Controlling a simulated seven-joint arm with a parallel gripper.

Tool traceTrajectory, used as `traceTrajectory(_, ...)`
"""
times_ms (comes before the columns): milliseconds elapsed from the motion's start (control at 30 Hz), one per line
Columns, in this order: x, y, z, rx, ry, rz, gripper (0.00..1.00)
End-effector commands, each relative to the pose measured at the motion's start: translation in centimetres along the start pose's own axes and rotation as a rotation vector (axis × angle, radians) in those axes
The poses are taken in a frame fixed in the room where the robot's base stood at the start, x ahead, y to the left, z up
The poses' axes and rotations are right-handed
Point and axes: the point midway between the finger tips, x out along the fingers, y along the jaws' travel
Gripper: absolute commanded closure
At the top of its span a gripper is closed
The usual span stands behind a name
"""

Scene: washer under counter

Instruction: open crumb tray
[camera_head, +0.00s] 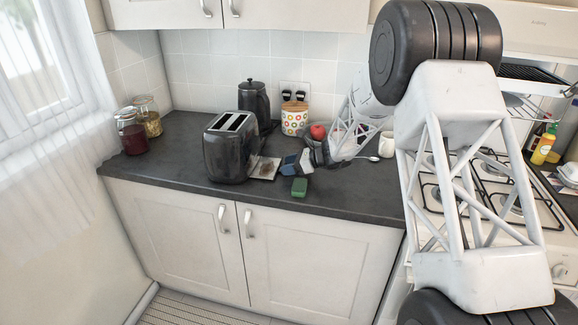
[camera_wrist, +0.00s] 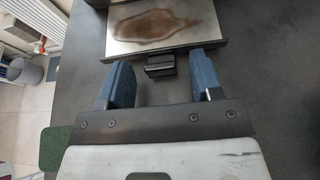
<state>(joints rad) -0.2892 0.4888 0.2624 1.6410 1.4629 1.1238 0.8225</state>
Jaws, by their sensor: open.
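A black toaster (camera_head: 230,145) stands on the dark counter left of centre. Its crumb tray (camera_head: 264,168) sticks out from the toaster's right side, a pale metal plate with a brown stain. In the wrist view the crumb tray (camera_wrist: 165,28) fills the top middle, with a small dark handle (camera_wrist: 160,67) on its near edge. My gripper (camera_head: 296,164) is right of the tray. In the wrist view my gripper (camera_wrist: 166,82) is open, its two blue fingers spread either side of the handle, apart from it and with nothing between their tips.
A green block (camera_head: 299,187) lies on the counter in front of my gripper. Glass jars (camera_head: 131,132) are at the far left, a gas hob (camera_head: 490,185) at the right.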

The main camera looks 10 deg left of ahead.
Motion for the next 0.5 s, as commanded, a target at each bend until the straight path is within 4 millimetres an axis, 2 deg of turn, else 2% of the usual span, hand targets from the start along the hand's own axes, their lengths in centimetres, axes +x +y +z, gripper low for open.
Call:
traceTrajectory(267, -0.9, 0.0, 0.0, 0.0, 0.0, -0.001, 0.4)
traceTrajectory(500, -3.5, 0.0, 0.0, 0.0, 0.0, -0.001, 0.4)
